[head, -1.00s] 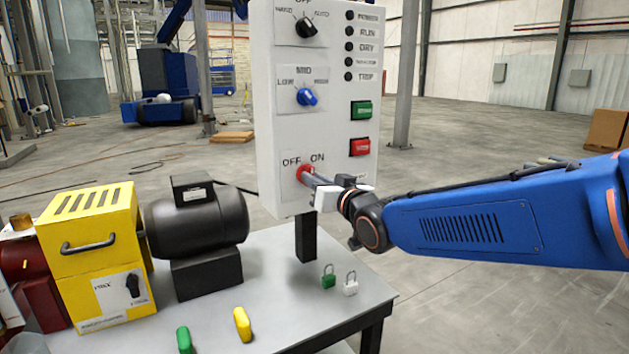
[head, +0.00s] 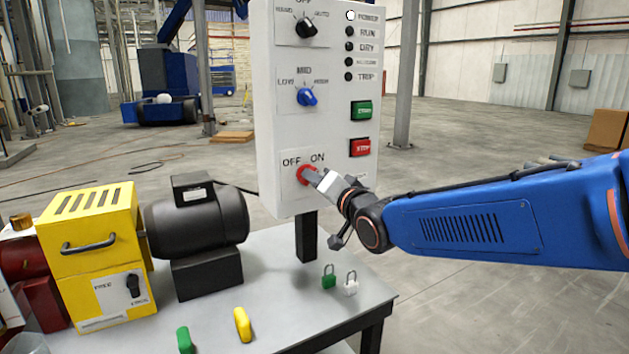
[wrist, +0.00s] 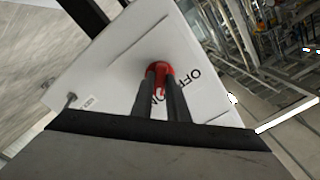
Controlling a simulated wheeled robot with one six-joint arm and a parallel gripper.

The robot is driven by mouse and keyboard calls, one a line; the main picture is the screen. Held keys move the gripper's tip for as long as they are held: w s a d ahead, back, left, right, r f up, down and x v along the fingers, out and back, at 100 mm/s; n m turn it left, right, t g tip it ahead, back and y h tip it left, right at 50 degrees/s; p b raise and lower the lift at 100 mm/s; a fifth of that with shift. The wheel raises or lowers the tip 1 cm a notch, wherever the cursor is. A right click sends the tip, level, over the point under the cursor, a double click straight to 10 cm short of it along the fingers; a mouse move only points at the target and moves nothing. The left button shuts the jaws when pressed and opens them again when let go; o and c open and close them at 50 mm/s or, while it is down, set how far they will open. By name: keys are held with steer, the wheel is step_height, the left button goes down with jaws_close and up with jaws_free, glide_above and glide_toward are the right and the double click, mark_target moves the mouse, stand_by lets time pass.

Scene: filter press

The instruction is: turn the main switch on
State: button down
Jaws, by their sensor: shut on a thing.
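The main switch (head: 305,174) is a red rotary knob low on the white control panel (head: 270,120), under the OFF and ON labels. My gripper (head: 318,178) reaches it from the right and is shut on it. In the wrist view the red knob (wrist: 160,72) sits between my two dark fingertips (wrist: 161,85). The fingers hide part of the knob and of the ON label. The power lamp (head: 350,15) at the top of the panel is lit white. The lamps below it are dark.
The panel also holds a black selector (head: 306,28), a blue selector (head: 306,97), a green button (head: 361,110) and a red stop button (head: 360,147). Below stand a bench (head: 290,305), a yellow housing (head: 92,250), a black motor (head: 197,222) and two small padlocks (head: 329,276).

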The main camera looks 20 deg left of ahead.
steer(key=shift+f, duration=0.1)
stand_by(0.3)
steer(key=c, duration=1.7)
jaws_free()
steer(key=v, duration=1.7)
steer(key=shift+s+d, duration=0.15)
steer(key=shift+s, duration=0.05)
